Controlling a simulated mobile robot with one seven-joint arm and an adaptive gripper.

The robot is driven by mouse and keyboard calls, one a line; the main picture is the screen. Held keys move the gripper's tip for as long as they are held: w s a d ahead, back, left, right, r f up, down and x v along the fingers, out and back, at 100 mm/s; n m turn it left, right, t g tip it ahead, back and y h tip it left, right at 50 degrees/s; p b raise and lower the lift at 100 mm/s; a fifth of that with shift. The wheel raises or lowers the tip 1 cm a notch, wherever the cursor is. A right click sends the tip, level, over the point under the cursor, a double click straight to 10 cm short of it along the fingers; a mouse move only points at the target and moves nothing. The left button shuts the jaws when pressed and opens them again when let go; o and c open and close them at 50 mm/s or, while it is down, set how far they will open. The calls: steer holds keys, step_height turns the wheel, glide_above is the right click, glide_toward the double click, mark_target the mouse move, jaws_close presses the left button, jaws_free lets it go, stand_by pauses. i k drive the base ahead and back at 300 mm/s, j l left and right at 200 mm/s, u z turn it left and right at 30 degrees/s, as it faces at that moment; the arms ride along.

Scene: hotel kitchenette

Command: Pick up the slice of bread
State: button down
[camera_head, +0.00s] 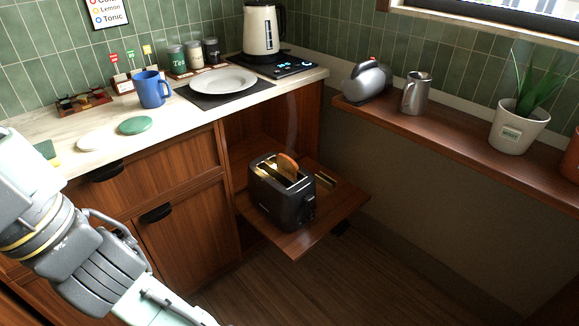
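The slice of bread (288,164) sticks up out of a slot of the black toaster (283,200), at the slot's far right end. Its lower part is hidden in the toaster. The toaster stands on a wooden pull-out shelf (300,245) below the counter. My arm reaches in from the left edge, and its visible links are at the lower left, well apart from the toaster and the bread. My gripper is not in the picture.
The counter (190,118) above and behind holds a blue mug (152,90), a plate (223,80) and a kettle (263,28). A wooden ledge (450,137) at the right holds a metal pitcher (415,93) and a potted plant (519,126). Floor in front is clear.

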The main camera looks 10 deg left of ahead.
mark_target(288, 164)
steer(key=i+l+u, duration=0.3)
steer(key=i, duration=0.25)
steer(key=i+l+u, duration=0.3)
steer(key=i, duration=0.25)
